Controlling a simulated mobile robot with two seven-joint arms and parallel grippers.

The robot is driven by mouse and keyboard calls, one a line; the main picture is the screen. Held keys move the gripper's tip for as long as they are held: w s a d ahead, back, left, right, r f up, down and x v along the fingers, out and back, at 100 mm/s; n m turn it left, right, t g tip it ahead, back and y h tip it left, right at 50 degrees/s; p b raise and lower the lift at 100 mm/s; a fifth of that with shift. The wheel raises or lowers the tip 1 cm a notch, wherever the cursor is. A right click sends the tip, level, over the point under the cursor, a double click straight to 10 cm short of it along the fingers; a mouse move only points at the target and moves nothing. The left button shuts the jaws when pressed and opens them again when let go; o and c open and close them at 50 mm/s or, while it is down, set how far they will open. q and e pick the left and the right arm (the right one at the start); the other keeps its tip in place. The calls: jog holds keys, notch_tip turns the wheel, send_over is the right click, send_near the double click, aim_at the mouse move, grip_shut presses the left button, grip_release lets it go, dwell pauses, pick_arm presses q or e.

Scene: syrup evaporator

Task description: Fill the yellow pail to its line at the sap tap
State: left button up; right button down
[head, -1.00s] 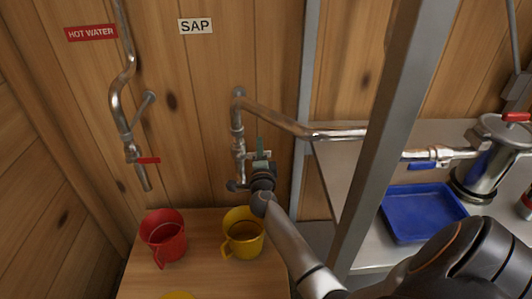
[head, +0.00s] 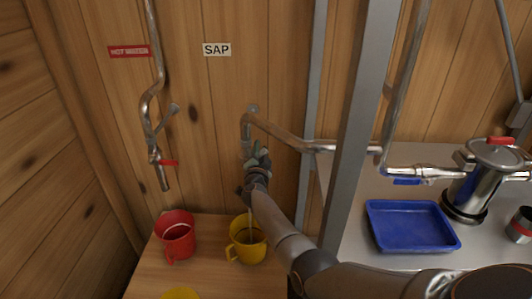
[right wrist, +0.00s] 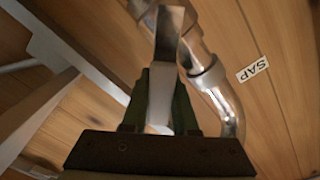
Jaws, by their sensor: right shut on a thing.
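The yellow pail (head: 247,250) stands upright on the wooden bench below the sap tap pipe (head: 275,132), which is under the SAP sign (head: 217,49). My right gripper (head: 257,158) is at the tap, above the pail. In the right wrist view its green fingers (right wrist: 160,100) are shut on the sap tap handle (right wrist: 165,50), a flat, pale metal lever beside the pipe (right wrist: 213,85). The tap's outlet is mostly hidden behind my gripper. A thin pale line shows above and in the pail; I cannot tell whether it is sap. The level and fill line cannot be made out. My left gripper is not in view.
A red pail (head: 176,243) stands left of the yellow one, under the hot water tap (head: 161,170). Another yellow thing (head: 181,294) is cut off at the bottom edge. A grey post (head: 350,150) and a blue tray (head: 411,226) are to the right.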

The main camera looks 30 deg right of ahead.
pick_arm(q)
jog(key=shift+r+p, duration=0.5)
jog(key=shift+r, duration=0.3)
pick_arm(e)
jog(key=shift+w+a+r+n, duration=0.35)
jog(key=shift+r+n, duration=0.15)
jog(key=shift+n, duration=0.4)
